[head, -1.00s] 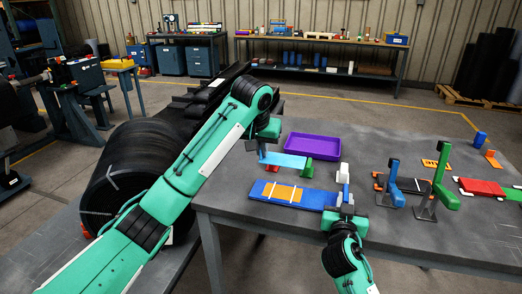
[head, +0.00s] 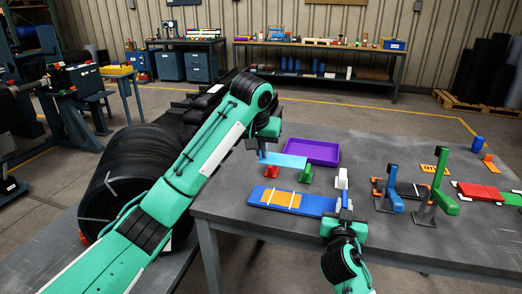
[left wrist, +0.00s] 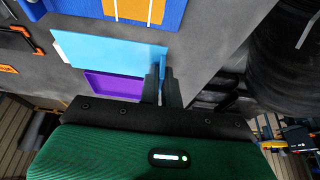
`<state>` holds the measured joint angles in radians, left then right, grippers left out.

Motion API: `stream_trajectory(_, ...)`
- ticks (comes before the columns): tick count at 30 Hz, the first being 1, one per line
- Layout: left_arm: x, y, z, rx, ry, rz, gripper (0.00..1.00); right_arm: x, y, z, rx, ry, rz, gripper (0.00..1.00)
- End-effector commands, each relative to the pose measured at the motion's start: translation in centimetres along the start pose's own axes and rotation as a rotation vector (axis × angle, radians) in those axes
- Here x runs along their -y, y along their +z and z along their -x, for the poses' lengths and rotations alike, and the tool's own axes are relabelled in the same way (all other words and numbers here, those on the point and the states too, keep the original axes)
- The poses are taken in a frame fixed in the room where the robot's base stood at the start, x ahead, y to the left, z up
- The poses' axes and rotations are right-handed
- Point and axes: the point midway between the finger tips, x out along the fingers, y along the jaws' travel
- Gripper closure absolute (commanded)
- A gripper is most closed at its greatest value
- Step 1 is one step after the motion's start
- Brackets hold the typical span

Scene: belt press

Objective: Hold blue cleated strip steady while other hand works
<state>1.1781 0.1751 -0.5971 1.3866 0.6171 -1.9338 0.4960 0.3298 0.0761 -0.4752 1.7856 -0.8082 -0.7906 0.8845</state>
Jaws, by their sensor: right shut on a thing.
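The light blue strip (head: 283,160) lies raised over a red block (head: 271,170) and a green block (head: 306,175). Cleats cannot be made out on it. My left gripper (head: 262,151) is at its left end. In the left wrist view the fingers (left wrist: 162,84) close on a narrow blue upright tab at the strip's edge (left wrist: 110,50). My right gripper (head: 343,213) is shut on a small blue upright piece (head: 344,196) at the right end of a blue board (head: 318,206) with an orange patch and white lines. The fingertips are small in view.
A purple tray (head: 318,152) stands behind the strip. A white piece (head: 341,178) stands near the right gripper. Blue (head: 392,190) and green (head: 437,188) upright fixtures stand to the right. A large black roll (head: 120,180) is left of the table. Bare tabletop lies in front.

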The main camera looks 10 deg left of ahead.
Motion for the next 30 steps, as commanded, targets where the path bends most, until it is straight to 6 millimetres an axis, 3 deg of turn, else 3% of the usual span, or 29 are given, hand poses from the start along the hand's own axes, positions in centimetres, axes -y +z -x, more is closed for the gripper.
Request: stream_trajectory(30,0.0,-2.4,5.7,-0.001,0.0,0.0,1.0,0.0,0.1,0.0,0.002,0.001,0.001,1.0)
